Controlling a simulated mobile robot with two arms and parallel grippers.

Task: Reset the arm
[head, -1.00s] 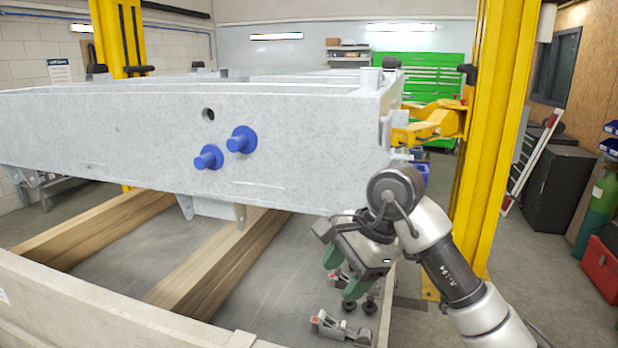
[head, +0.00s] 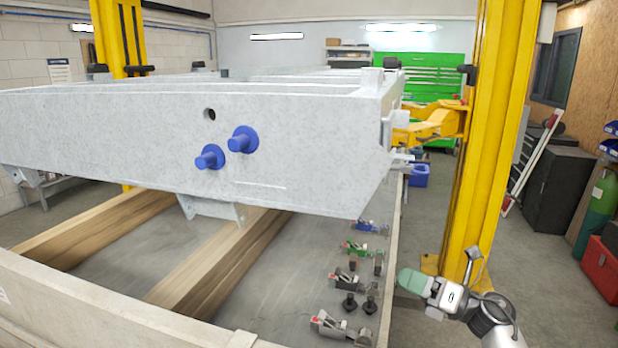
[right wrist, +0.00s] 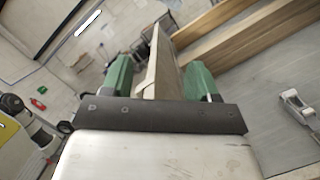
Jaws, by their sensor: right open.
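My right gripper (head: 412,284) has green fingertips and is low at the right, just outside the right wall of the bench tray. In the right wrist view the gripper (right wrist: 159,78) shows two green fingers set apart. A pale wall edge appears between them in the picture; I see nothing held. The large grey trailer frame (head: 300,150) stands ahead, with two blue pins (head: 242,139) (head: 209,157) in its face beside a dark hole. My left gripper is not in view.
Several clamp-like fittings (head: 343,326) and dark knobs (head: 371,305) line the tray's right side. Wooden beams (head: 220,265) lie under the frame. A yellow lift post (head: 490,130) rises behind my right gripper. Open floor lies to its right.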

